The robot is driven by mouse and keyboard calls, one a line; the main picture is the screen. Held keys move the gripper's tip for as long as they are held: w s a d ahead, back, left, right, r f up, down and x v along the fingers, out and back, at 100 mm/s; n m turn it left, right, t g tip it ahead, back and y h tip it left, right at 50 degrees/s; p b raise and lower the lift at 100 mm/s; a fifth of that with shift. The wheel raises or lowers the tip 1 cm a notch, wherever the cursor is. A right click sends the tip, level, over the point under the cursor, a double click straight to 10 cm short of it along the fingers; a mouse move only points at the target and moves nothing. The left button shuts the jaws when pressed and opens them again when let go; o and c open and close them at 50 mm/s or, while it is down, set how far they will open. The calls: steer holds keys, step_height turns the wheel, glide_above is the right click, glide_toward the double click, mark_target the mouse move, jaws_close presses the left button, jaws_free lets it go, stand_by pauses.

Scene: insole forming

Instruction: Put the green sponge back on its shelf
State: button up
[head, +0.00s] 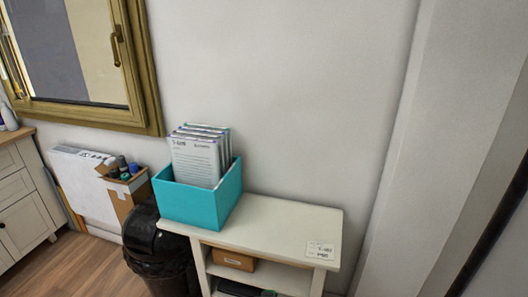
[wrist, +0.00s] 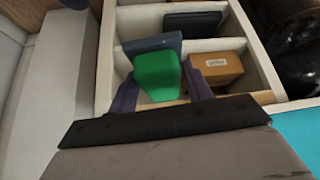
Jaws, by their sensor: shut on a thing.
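The green sponge (wrist: 157,78) is in the wrist view, between the two purple fingers of my gripper (wrist: 160,74). My gripper is shut on it. The sponge is held in front of the open side of a white shelf unit (wrist: 233,29) with compartments; I cannot tell whether it touches the unit. A blue-grey slab (wrist: 152,43) shows right behind the sponge and is partly hidden by it. In the head view the same white shelf unit (head: 275,222) stands against the wall; neither my gripper nor the sponge shows there.
A brown box (wrist: 217,68) sits in a compartment beside the sponge, and a black item (wrist: 192,24) lies in another. On the unit's top stand a teal bin (head: 195,203) of papers and a small card (head: 320,250). A black trash can (head: 158,252) stands to its left.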

steer(key=s+f+b, duration=0.2)
steer(key=f+b, duration=0.2)
steer(key=f, duration=0.3)
steer(key=s+a+f+b, duration=0.1)
steer(key=s+f+b, duration=0.2)
steer(key=f+b, duration=0.2)
step_height(320, 180, down, 3)
steer(key=shift+s+a+f+n, duration=0.15)
steer(key=shift+s+n, duration=0.1)
steer(key=shift+n, duration=0.15)
